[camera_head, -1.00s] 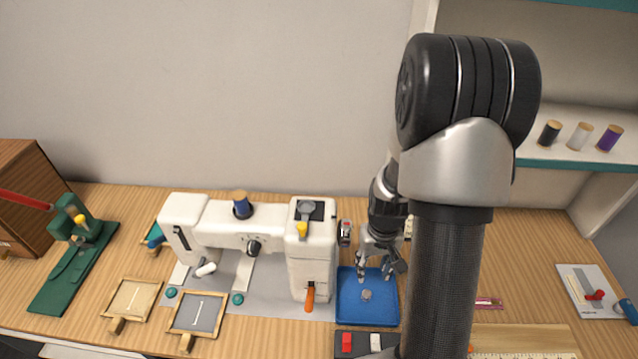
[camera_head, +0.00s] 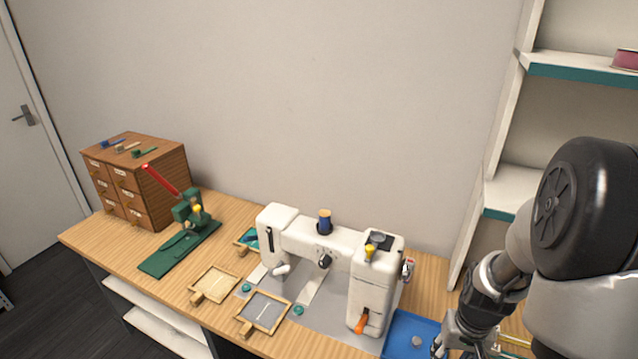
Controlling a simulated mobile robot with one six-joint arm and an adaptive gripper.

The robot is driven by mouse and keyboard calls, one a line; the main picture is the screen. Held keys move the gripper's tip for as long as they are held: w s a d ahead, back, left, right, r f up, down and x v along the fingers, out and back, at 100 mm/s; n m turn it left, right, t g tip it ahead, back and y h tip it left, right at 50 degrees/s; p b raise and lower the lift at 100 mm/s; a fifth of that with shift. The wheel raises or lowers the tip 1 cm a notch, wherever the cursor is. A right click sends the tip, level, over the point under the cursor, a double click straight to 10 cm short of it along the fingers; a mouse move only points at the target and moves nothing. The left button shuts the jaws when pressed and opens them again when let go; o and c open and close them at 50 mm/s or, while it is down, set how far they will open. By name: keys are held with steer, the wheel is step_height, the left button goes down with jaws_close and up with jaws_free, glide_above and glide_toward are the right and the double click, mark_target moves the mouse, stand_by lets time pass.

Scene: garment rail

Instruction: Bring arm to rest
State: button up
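My gripper (camera_head: 452,345) is at the lower right of the head view, over the right part of the blue tray (camera_head: 400,338). Its fingers are partly cut off by the lower picture edge, so I cannot tell whether they are open or shut. A small round grey piece (camera_head: 417,341) lies in the tray, to the left of the gripper and apart from it. My arm rises at the right edge and hides part of the bench and shelf.
A white sewing machine (camera_head: 375,285) stands left of the tray. A wooden drawer cabinet (camera_head: 137,180) stands at the far left. Shelves (camera_head: 510,190) rise at the right.

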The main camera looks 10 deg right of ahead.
steer(key=a+r+n+t, duration=0.2)
steer(key=a+r, duration=0.7)
steer(key=r, duration=0.5)
steer(key=s+a+r+n+t, duration=0.2)
steer(key=s+a+r, duration=0.7)
steer(key=s, duration=0.1)
